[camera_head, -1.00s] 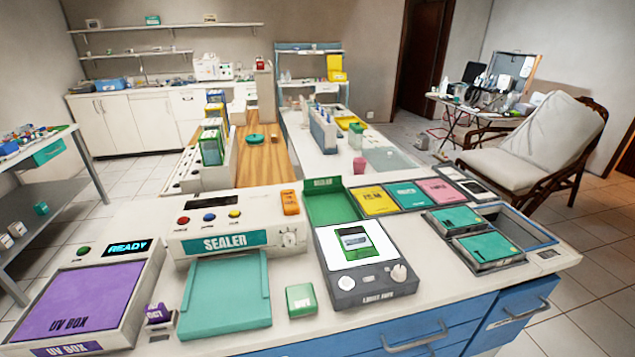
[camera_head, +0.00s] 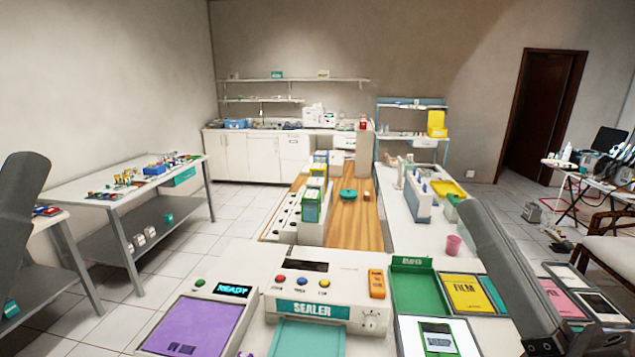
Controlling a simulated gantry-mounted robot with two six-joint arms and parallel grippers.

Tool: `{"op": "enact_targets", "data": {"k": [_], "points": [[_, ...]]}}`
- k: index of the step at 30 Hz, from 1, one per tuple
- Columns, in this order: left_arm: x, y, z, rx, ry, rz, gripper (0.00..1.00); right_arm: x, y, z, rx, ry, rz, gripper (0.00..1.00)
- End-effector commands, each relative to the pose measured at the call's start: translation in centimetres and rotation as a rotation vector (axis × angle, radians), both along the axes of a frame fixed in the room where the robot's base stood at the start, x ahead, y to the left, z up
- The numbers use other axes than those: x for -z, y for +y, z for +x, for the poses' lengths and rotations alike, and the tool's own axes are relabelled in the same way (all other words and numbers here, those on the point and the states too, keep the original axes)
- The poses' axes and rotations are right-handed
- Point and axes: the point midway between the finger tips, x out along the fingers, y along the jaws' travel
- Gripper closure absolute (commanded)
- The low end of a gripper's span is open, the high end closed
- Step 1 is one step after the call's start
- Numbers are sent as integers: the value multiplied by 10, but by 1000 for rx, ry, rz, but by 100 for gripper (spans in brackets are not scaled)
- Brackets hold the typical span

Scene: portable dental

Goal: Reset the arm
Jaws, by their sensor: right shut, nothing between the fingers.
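My right arm (camera_head: 500,270) shows as a grey link that slants down across the right of the bench. My right gripper (camera_head: 550,343) is at its lower end, by the bottom edge; it is shut and empty, and its fingers are hard to make out. My left arm (camera_head: 18,230) shows as a grey link at the left edge, and its gripper is out of view. Neither arm visibly holds anything.
The bench below carries the purple UV box (camera_head: 195,325), the sealer (camera_head: 318,292), a green tray (camera_head: 420,290) and a yellow film pad (camera_head: 466,294). A side table (camera_head: 110,200) stands left. Open floor lies between.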

Motion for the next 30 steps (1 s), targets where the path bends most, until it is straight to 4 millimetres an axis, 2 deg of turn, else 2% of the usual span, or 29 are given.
{"op": "enact_targets", "data": {"k": [1,2,3,5,6,14,24,27,30], "points": [[-5,0,0,0,0,0,55,-34,-1,-20,67,-90,-25,100],[-5,0,0,0,0,0,55,-48,-7,-32,129,-137,-40,100],[-3,0,0,0,0,0,55,-59,-22,-46,248,-194,-66,100],[-2,0,0,0,0,0,55,-56,-47,-50,470,-204,-150,100],[-34,0,1,0,4,0,55,-88,-44,-49,460,-204,-160,100],[-142,0,0,0,0,0,55,-194,-44,-47,451,-199,-156,100],[-312,0,0,0,0,0,55,-363,-44,-46,449,-197,-155,100],[-352,0,0,0,0,0,55,-403,-44,-46,449,-197,-155,100],[-376,0,0,0,0,0,55,-427,-44,-46,449,-197,-155,100]]}}
